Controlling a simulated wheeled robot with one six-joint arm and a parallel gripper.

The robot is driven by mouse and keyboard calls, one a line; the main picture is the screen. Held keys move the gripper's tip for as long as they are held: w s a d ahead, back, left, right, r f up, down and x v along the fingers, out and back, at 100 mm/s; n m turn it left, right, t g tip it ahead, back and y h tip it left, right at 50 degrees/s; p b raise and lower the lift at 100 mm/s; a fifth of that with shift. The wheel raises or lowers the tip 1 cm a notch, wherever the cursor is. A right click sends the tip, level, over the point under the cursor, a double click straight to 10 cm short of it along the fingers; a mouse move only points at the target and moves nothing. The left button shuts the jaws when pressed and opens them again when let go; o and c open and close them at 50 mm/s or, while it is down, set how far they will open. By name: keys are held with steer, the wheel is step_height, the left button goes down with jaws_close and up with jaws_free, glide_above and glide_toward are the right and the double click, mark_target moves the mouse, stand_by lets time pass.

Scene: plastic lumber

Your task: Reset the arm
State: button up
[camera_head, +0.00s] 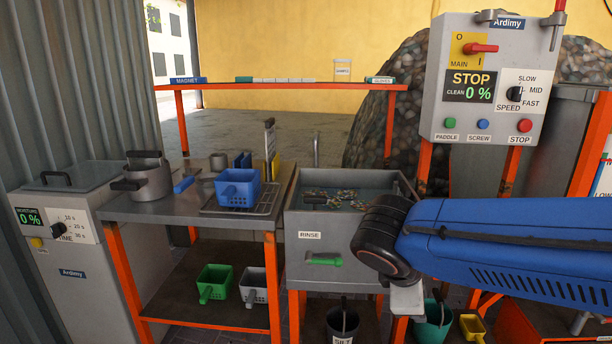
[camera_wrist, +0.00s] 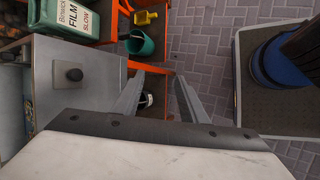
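My blue arm (camera_head: 500,245) reaches in from the right in the head view and bends down at a black wrist joint in front of the rinse sink's right side. Only a pale part of the hand (camera_head: 407,299) shows below that joint; the fingers are hidden there. In the wrist view my gripper (camera_wrist: 158,88) points down with its two grey fingers well apart. Nothing is held between them; a dark bucket (camera_wrist: 147,99) shows lower down in the gap.
The rinse sink (camera_head: 311,264) is close beside the wrist. A control panel (camera_head: 447,90) stands behind the arm. A teal bucket (camera_wrist: 139,43), yellow scoop (camera_wrist: 146,17) and green film container (camera_wrist: 76,20) lie beyond the fingers. A blue basket (camera_head: 238,190) sits on the left bench.

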steer(key=s+d+f+m+y, duration=0.4)
steer(key=s+d+m, duration=0.3)
steer(key=m, duration=0.7)
steer(key=s+y, duration=0.1)
steer(key=s, duration=0.1)
steer(key=shift+s+f+m, duration=0.15)
steer(key=shift+s+m, duration=0.15)
steer(key=shift+m, duration=0.1)
